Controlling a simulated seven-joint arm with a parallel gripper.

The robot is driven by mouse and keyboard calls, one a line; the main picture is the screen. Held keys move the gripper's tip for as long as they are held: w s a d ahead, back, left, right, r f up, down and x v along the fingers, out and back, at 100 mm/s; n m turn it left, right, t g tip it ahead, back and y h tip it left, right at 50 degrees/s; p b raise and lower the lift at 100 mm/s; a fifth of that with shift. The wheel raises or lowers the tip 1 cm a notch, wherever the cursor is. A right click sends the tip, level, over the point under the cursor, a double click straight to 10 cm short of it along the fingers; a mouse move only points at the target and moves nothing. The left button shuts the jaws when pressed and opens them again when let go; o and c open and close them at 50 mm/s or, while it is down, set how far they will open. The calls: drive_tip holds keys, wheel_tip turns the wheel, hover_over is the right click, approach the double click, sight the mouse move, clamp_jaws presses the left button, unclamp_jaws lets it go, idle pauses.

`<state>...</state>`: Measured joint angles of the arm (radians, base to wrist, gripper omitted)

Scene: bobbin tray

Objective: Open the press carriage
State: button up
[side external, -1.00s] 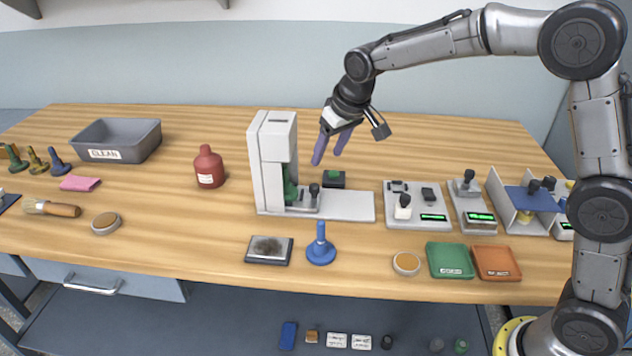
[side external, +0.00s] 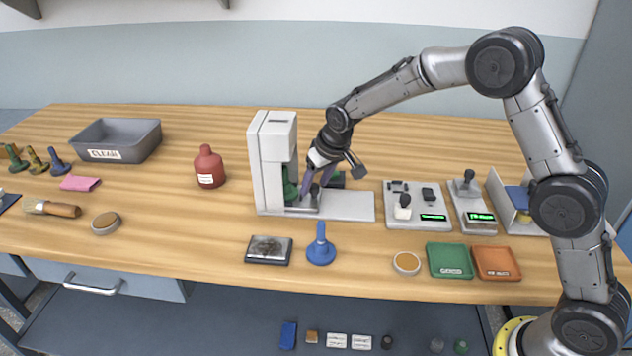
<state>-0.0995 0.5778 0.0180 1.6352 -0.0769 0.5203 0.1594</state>
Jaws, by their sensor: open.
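The press (side external: 270,160) is a white upright housing with a flat white base plate (side external: 350,206) reaching to the right. Its grey carriage (side external: 297,209) sits at the foot of the housing, under a green part (side external: 290,186). My gripper (side external: 314,191) is open, its purple fingers pointing down at the small dark carriage knob. The fingers and the wrist hide much of the knob, and I cannot tell whether they touch it.
A blue stamp (side external: 321,246) and a dark pad (side external: 268,250) are in front. A red bottle (side external: 209,167) stands left. The base plate's right part is clear.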

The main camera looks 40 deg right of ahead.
clamp_jaws()
idle(1.3)
